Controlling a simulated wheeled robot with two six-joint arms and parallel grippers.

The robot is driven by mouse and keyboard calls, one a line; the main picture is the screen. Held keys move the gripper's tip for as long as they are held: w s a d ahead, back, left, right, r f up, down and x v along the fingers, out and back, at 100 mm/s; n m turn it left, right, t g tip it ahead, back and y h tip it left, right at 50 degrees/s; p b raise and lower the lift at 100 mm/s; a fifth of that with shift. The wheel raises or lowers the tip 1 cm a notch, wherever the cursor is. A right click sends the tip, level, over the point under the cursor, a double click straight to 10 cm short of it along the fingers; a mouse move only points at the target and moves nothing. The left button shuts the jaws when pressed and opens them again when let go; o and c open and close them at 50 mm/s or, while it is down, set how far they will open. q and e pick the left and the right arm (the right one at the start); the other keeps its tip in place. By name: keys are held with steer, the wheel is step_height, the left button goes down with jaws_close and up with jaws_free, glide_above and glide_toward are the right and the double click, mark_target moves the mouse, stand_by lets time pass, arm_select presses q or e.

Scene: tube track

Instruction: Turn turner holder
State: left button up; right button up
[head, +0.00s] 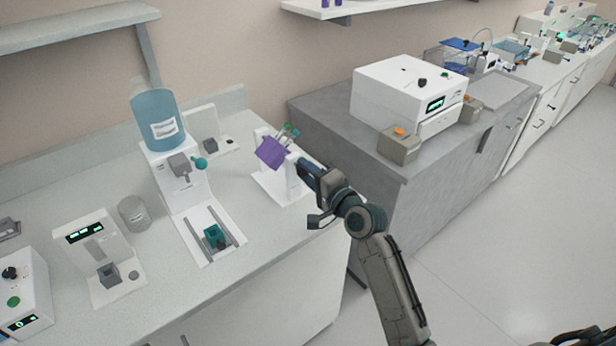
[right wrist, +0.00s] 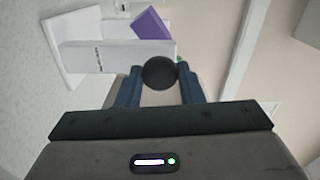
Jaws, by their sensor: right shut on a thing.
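The turner is a white stand (head: 268,186) near the right end of the bench. My right gripper (head: 303,168) reaches the right side of the turner. In the right wrist view my right gripper (right wrist: 160,82) is shut on a round dark knob (right wrist: 159,73) beside the white upright (right wrist: 110,57). Part of the purple holder (right wrist: 152,22) shows behind that upright. My left gripper is not in view.
A dispenser with a blue bottle (head: 157,115) stands left of the turner, with a teal block (head: 214,236) on its rails. A glass beaker (head: 133,212) and a white device (head: 92,240) stand further left. A grey cabinet (head: 340,130) with a white machine (head: 400,90) is right.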

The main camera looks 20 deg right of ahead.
steer(key=n+b, duration=0.5)
steer(key=n, duration=0.5)
steer(key=shift+a, duration=0.1)
steer(key=shift+n, duration=0.5)
steer(key=o, duration=0.9)
steer(key=b+v, duration=0.2)
steer(key=v, duration=0.8)
steer(key=shift+s, duration=0.4)
